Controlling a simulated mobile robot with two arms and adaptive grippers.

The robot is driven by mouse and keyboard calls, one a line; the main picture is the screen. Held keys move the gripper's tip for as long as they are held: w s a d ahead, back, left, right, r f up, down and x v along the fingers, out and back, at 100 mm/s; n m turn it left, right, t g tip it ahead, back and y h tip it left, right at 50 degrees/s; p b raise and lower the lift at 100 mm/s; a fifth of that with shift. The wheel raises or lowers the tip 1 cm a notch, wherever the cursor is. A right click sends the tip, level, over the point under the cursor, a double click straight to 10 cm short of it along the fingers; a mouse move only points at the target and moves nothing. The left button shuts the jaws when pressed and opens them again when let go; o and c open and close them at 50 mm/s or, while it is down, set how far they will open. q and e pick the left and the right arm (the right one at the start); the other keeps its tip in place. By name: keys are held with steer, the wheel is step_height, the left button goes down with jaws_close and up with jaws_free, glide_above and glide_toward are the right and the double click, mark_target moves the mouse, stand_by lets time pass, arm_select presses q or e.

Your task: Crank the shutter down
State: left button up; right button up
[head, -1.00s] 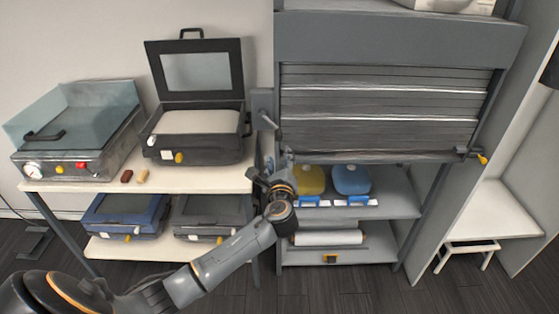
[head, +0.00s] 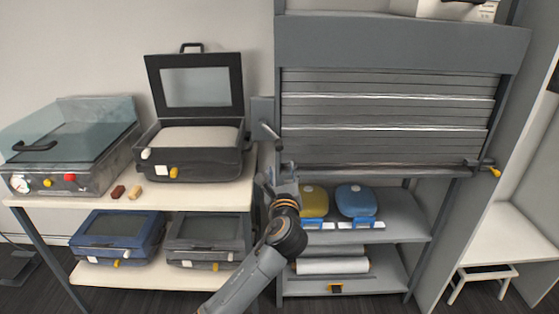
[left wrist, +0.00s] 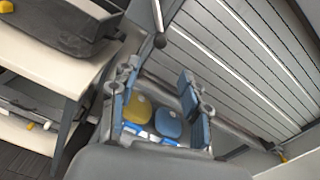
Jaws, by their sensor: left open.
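The grey slatted shutter (head: 390,115) hangs partway down the front of the rack, with its bottom bar (head: 380,170) above the middle shelf. A box (head: 263,108) at the shutter's left edge carries a short crank handle (head: 270,130) that slants down. In the left wrist view the crank handle (left wrist: 158,22) ends in a dark knob above the fingers. My left gripper (head: 277,180) is open and empty just below the crank, apart from it. Its two spread fingers also show in the left wrist view (left wrist: 160,98). My right gripper is not in view.
A yellow bag (head: 313,198) and a blue bag (head: 355,201) stand on the shelf behind my gripper. A yellow-tipped latch (head: 492,171) sits at the bar's right end. A white stool (head: 487,275) stands right.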

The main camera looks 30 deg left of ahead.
mark_target(279, 150)
arm_select(q)
steer(key=p+x, duration=0.1)
steer(key=x, duration=1.2)
steer(key=shift+w+a+r, duration=0.1)
steer(key=shift+w+a, duration=0.15)
jaws_close()
